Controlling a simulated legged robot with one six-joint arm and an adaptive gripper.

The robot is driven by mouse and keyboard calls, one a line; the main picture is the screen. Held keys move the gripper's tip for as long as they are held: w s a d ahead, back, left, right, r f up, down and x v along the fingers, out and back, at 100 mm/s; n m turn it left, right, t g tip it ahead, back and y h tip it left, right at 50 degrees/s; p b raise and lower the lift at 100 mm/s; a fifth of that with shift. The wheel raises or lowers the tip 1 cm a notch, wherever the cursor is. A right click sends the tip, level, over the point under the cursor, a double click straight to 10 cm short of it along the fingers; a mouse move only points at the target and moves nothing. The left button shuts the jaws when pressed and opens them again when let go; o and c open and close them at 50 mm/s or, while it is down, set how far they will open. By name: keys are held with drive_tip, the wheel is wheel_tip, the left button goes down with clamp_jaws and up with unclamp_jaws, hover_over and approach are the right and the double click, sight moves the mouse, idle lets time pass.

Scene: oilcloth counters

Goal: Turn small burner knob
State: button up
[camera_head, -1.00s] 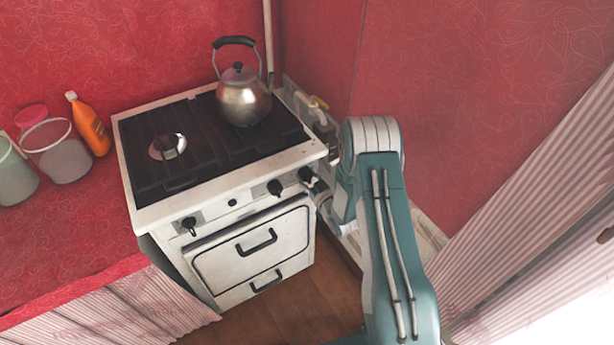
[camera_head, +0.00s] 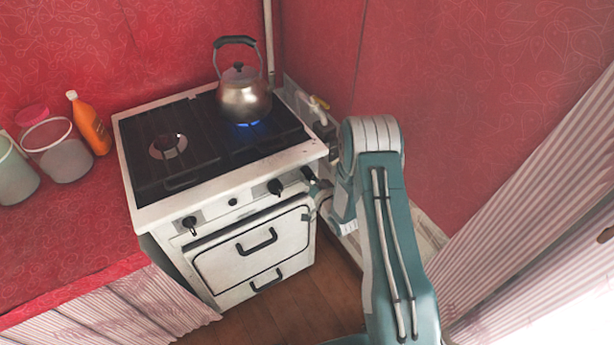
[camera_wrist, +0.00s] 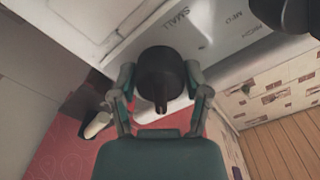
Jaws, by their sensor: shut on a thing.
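The small burner knob (camera_wrist: 160,70) is black and round with a pointer ridge. In the wrist view it sits between the two fingers of my gripper (camera_wrist: 160,92), which is shut on it. The word SMALL is printed on the pale panel (camera_wrist: 205,40) beside it. In the head view the knob (camera_head: 308,173) is the rightmost on the stove front, and my gripper (camera_head: 322,192) is at it, its fingers partly hidden by my arm. A blue flame (camera_head: 247,124) burns under the metal kettle (camera_head: 245,97) on the back right of the stove (camera_head: 240,178).
Another black knob (camera_head: 275,187) is close to the left of the gripped one, with a further knob (camera_head: 190,224) at far left. Oven handles (camera_head: 257,241) stick out below. A red wall stands to the right. An orange bottle (camera_head: 89,125) and tubs (camera_head: 57,152) stand on the left counter.

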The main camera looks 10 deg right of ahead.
drive_tip(key=shift+w+r+m, duration=0.1)
drive_tip(key=shift+w+m, duration=0.05)
drive_tip(key=shift+m, duration=0.45)
drive_tip(key=shift+d, duration=0.1)
drive_tip(key=o, duration=1.2)
drive_tip(key=shift+c, duration=0.2)
drive_tip(key=v, duration=1.2)
